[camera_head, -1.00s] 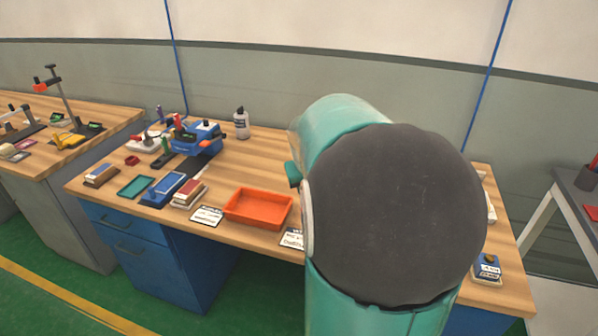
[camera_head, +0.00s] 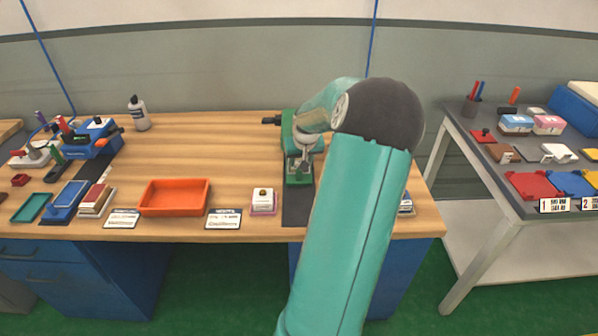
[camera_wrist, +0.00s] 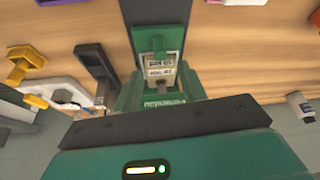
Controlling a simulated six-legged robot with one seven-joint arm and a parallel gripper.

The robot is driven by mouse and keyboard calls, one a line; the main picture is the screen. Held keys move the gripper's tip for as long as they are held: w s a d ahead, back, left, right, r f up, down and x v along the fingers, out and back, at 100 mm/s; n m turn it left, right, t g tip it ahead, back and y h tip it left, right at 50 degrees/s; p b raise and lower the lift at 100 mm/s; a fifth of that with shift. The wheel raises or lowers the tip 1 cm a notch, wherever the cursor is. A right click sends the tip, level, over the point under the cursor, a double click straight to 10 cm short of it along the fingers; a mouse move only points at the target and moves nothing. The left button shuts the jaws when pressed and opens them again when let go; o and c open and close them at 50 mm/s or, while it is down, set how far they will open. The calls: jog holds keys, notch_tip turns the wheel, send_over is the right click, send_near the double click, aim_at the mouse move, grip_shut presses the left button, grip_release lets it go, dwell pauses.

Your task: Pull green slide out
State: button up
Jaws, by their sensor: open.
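The green fixture (camera_head: 288,128) stands on a dark strip on the wooden bench, partly hidden behind my arm in the head view. It also shows in the wrist view (camera_wrist: 130,98). Its green slide (camera_wrist: 173,42) shows in the wrist view with a small green block on it and white labels beside it. The slide's front end shows in the head view (camera_head: 299,180), toward the bench's front edge. My gripper (camera_head: 303,160) is small in the head view, over the fixture and open. Whether its fingers touch the slide cannot be told.
A block on a pink base (camera_head: 263,203) and an orange tray (camera_head: 175,198) lie left of the fixture. In the wrist view a yellow-handled tool (camera_wrist: 24,68) and a dark bar (camera_wrist: 97,68) lie to its left. A grey table (camera_head: 510,200) stands at the right.

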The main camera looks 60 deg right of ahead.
aim_at(299, 171)
jog(key=x, duration=0.8)
jog(key=shift+w+d+f, duration=0.1)
jog(key=shift+d+f, duration=0.05)
jog(key=shift+c, duration=0.4)
grip_shut()
